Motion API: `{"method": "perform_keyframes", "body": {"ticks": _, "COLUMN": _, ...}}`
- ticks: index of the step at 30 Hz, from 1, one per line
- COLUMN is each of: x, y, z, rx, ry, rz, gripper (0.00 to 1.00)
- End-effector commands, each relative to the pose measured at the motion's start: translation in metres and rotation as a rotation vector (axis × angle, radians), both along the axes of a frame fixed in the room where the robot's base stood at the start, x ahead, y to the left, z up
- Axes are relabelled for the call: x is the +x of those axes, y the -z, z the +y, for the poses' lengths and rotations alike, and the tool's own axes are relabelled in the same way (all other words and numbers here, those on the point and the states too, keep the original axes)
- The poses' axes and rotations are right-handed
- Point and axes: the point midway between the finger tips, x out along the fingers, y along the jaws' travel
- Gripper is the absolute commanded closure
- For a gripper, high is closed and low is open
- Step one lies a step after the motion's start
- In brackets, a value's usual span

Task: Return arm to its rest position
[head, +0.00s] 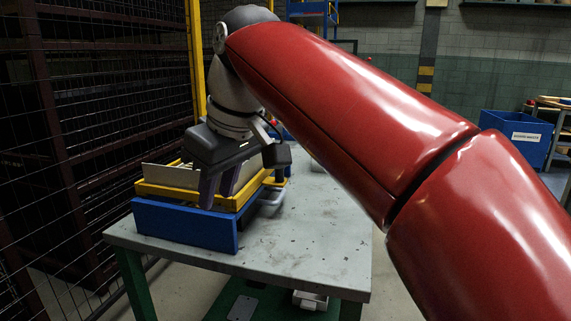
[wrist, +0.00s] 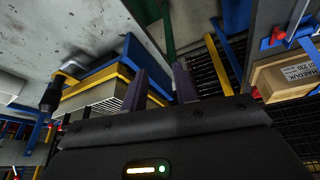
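My red arm (head: 340,105) reaches from the lower right over the table to the left. My gripper (head: 216,195) points down at the front of a yellow tray (head: 180,193) stacked on a blue bin (head: 185,225). Pale flat sheets (head: 168,175) stand in the yellow tray. In the wrist view the two fingers (wrist: 160,85) are apart, with nothing seen held between them. The yellow tray (wrist: 92,82) and the blue bin (wrist: 130,50) show there beside and behind the fingers. I cannot tell whether the fingers touch the tray.
The grey table (head: 310,230) is mostly bare at its front and right. A black mesh fence (head: 70,130) and a yellow post (head: 195,50) stand close on the left. A blue crate (head: 518,137) is at the far right.

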Motion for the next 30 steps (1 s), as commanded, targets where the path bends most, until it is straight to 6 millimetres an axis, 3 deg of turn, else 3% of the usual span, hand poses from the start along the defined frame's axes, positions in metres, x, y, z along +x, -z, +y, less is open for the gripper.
{"method": "perform_keyframes", "body": {"ticks": 5, "x": -0.007, "y": 0.027, "z": -0.048, "rx": -0.008, "ry": 0.184, "rz": -0.017, "gripper": 0.71}}
{"method": "perform_keyframes", "body": {"ticks": 8, "x": -0.016, "y": 0.054, "z": -0.088, "rx": -0.006, "ry": 0.334, "rz": -0.032, "gripper": 0.71}}
{"method": "perform_keyframes", "body": {"ticks": 15, "x": -0.062, "y": 0.145, "z": -0.189, "rx": 0.030, "ry": 0.713, "rz": -0.064, "gripper": 0.71}}
{"method": "perform_keyframes", "body": {"ticks": 18, "x": -0.085, "y": 0.184, "z": -0.218, "rx": 0.051, "ry": 0.838, "rz": -0.072, "gripper": 0.71}}
{"method": "perform_keyframes", "body": {"ticks": 24, "x": -0.117, "y": 0.236, "z": -0.247, "rx": 0.086, "ry": 0.981, "rz": -0.079, "gripper": 0.71}}
{"method": "perform_keyframes", "body": {"ticks": 30, "x": -0.122, "y": 0.245, "z": -0.251, "rx": 0.093, "ry": 1.006, "rz": -0.081, "gripper": 0.71}}
